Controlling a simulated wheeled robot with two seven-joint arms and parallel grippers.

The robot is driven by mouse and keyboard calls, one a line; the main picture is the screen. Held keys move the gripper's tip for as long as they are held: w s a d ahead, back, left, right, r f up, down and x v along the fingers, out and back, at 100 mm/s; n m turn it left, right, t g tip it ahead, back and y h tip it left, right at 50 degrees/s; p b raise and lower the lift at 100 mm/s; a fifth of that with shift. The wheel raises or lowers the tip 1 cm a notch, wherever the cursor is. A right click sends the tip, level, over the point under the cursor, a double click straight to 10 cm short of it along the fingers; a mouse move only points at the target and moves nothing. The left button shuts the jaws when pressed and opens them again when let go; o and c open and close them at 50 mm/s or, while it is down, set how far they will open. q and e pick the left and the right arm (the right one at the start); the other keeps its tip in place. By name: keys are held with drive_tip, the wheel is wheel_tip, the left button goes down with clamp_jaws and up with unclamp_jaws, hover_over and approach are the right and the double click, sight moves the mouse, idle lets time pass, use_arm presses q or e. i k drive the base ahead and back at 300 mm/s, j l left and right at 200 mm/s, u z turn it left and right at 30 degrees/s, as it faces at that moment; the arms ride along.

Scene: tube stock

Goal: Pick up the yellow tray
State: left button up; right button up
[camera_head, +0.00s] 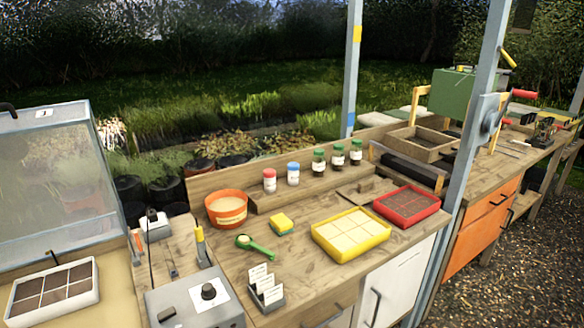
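The yellow tray (374,246) sits on the wooden bench top, right of its middle and close to the front edge. It has a yellow rim and pale square cells inside. Its back right corner lies close to a red tray (432,215) with dark cells. Neither of my grippers is in view.
A yellow-green sponge (281,223), a green scoop (258,248), an orange pot (226,223) and white label cards (267,293) stand left of the tray. Several jars (337,156) line a raised shelf behind. A blue-grey post (468,150) rises at the right. Bare wood lies left of the tray.

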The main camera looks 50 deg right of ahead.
sight(346, 236)
drive_tip(key=z, duration=1.9)
drive_tip(key=i+l+u, duration=0.25)
drive_tip(key=i+l, duration=0.25)
drive_tip(key=l, duration=0.15)
drive_tip(key=i+l+u, duration=0.15)
drive_tip(key=l, duration=0.25)
drive_tip(key=i+l+u, duration=0.15)
drive_tip(key=i+l, duration=0.15)
drive_tip(key=l, duration=0.1)
